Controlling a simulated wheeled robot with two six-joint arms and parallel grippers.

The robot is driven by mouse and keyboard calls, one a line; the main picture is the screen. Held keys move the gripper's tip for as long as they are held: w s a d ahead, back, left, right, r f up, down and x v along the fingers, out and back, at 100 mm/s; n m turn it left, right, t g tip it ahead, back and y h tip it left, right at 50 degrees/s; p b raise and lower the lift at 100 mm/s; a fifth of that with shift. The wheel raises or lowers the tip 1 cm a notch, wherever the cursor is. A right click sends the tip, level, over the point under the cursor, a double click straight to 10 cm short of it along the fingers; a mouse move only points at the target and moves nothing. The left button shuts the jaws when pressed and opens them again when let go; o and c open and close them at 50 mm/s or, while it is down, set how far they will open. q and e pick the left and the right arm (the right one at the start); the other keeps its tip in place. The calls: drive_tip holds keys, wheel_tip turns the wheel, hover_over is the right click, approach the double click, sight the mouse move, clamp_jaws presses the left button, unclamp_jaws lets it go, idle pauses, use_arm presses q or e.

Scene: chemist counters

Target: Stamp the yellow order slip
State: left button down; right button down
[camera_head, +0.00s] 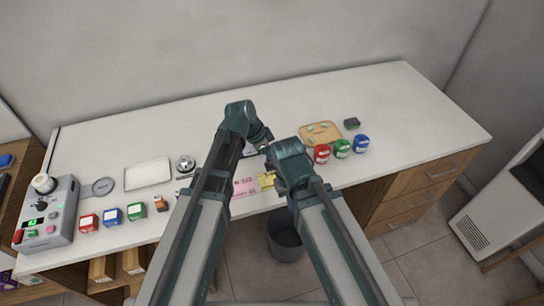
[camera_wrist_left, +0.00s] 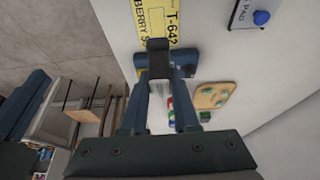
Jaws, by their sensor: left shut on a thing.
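The yellow order slip (camera_head: 265,181) lies near the front edge of the counter, partly covered by my right arm. In the left wrist view the slip (camera_wrist_left: 155,18) shows large, with printed text, just beyond my left gripper (camera_wrist_left: 157,68). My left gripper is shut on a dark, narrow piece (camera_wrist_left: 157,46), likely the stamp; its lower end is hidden. It appears above the slip; contact cannot be told. My right arm's wrist end reaches beside the slip, but its fingers are hidden. A pad (camera_wrist_left: 250,14) with a blue knob lies at the top right of the wrist view.
A pink slip (camera_head: 244,187) lies left of the yellow one. Red, green and blue pots (camera_head: 342,148) and a wooden tray (camera_head: 334,130) stand to the right. A bell (camera_head: 185,164), white tray (camera_head: 148,173) and grey control box (camera_head: 48,216) are left. A bin (camera_head: 286,245) stands below.

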sight(272, 169)
use_arm(q)
drive_tip(key=shift+f, duration=0.15)
wheel_tip(272, 169, down, 6)
drive_tip(key=b, duration=0.6)
drive_tip(key=shift+f+b, duration=0.45)
drive_tip(key=shift+b, duration=0.1)
idle(2.0)
drive_tip(key=shift+r, duration=0.1)
wheel_tip(272, 169, up, 7)
drive_tip(key=p, duration=0.7)
idle(0.4)
idle(0.4)
